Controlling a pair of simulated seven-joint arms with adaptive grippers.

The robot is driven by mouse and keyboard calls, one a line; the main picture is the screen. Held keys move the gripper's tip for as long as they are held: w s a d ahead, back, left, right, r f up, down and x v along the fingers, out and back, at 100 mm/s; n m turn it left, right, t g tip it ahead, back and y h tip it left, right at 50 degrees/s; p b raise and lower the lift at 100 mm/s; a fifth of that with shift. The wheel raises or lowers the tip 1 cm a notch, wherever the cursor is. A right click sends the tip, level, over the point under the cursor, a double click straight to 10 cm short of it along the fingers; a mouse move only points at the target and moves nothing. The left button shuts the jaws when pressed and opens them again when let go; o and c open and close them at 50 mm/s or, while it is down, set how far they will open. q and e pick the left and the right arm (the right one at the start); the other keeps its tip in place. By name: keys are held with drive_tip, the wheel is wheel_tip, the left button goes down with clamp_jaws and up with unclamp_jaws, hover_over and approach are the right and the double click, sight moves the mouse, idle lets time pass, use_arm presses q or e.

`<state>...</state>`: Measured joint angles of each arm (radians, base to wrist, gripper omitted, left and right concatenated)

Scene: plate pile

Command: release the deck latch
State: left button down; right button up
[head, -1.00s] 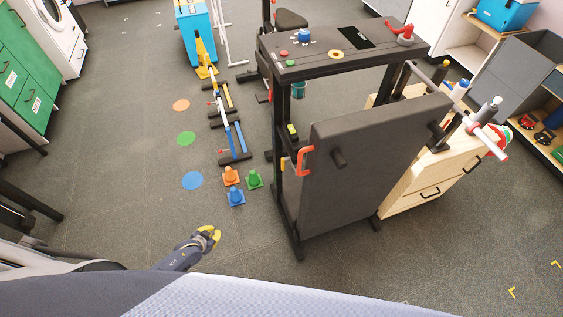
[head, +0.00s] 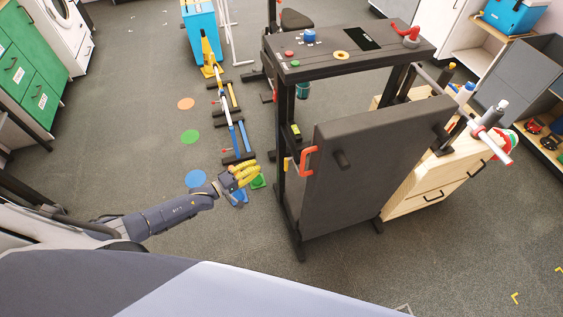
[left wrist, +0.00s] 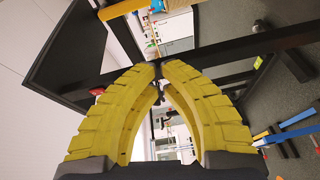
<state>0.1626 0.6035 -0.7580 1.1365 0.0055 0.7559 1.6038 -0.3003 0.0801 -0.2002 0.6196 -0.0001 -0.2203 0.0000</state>
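The folded black deck (head: 375,170) stands upright against the dark frame of the machine. A red-orange handle (head: 308,161), which looks like the latch, sits at the deck's left edge, with a small yellow part beside it. My left gripper (head: 252,173) is left of the handle and apart from it, in front of the small cones. In the left wrist view its yellow fingers (left wrist: 160,68) come together at the tips and hold nothing visible. Dark frame bars lie beyond them. I cannot identify a small red part (left wrist: 97,91) there. My right gripper is out of view.
A dark console (head: 345,50) with coloured controls tops the frame. A wooden cabinet (head: 425,190) stands behind the deck to the right. Low hurdles (head: 231,120) and coloured floor discs (head: 190,137) lie at left. The floor in front of the deck is clear.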

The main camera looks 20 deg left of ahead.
use_arm(q)
drive_tip(key=shift+r+n, duration=0.35)
drive_tip(key=shift+n, duration=0.55)
drive_tip(key=shift+d, duration=0.1)
drive_tip(key=x, duration=1)
drive_tip(key=shift+s+d+r, duration=0.1)
drive_tip(key=shift+s+d, duration=0.4)
drive_tip(key=shift+s, duration=0.35)
drive_tip(key=shift+s+d+r, duration=0.1)
drive_tip(key=shift+s+d, duration=0.45)
drive_tip(key=shift+s, duration=0.35)
drive_tip(key=shift+s, duration=0.1)
